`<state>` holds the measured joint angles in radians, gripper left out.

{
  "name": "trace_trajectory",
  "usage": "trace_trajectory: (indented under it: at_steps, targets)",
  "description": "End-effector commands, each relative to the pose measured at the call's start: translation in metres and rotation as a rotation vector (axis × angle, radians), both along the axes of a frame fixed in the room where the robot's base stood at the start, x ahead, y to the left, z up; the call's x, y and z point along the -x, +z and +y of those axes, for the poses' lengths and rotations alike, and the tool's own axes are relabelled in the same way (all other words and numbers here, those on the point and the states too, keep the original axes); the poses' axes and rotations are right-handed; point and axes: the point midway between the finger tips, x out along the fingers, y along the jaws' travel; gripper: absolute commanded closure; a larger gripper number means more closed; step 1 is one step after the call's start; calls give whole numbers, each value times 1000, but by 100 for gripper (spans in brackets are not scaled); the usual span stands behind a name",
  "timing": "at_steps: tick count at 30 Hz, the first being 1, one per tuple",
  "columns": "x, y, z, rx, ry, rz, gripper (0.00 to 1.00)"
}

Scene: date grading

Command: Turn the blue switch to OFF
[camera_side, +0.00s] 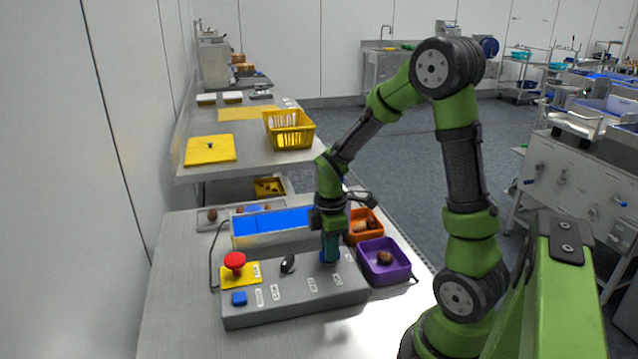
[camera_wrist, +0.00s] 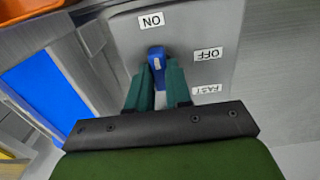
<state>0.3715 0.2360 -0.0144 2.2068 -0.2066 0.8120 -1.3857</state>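The blue switch (camera_wrist: 157,59) stands on the grey control box (camera_side: 298,301), between my fingertips. My gripper (camera_wrist: 158,77) points down at the box and its two teal fingers lie close against both sides of the switch. In the wrist view the switch's long handle points toward the ON label (camera_wrist: 151,20). The OFF label (camera_wrist: 208,54) is off to its right. In the side view my gripper (camera_side: 330,250) mostly covers the switch, with only a little blue showing at the fingertips.
A red mushroom button (camera_side: 235,262), a blue button (camera_side: 239,298) and a black knob (camera_side: 288,263) are on the same box. A purple bin (camera_side: 402,274) and an orange bin (camera_side: 379,236) stand right of my gripper. A blue belt (camera_side: 268,221) runs behind the box.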

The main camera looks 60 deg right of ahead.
Motion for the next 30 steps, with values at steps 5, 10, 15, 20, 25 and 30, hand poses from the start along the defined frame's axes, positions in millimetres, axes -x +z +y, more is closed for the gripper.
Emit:
trace_trajectory:
  at_steps: [5, 10, 15, 20, 25, 30]
  targets:
    - [0, 0, 0, -1, -1, 1, 100]
    - [0, 0, 0, -1, -18, 1, 100]
    - [0, 1, 0, -1, -78, 1, 100]
    - [0, 1, 0, -1, -185, 1, 100]
    - [0, 1, 0, 0, -336, 1, 100]
    - [0, 1, 0, -1, -499, 1, 100]
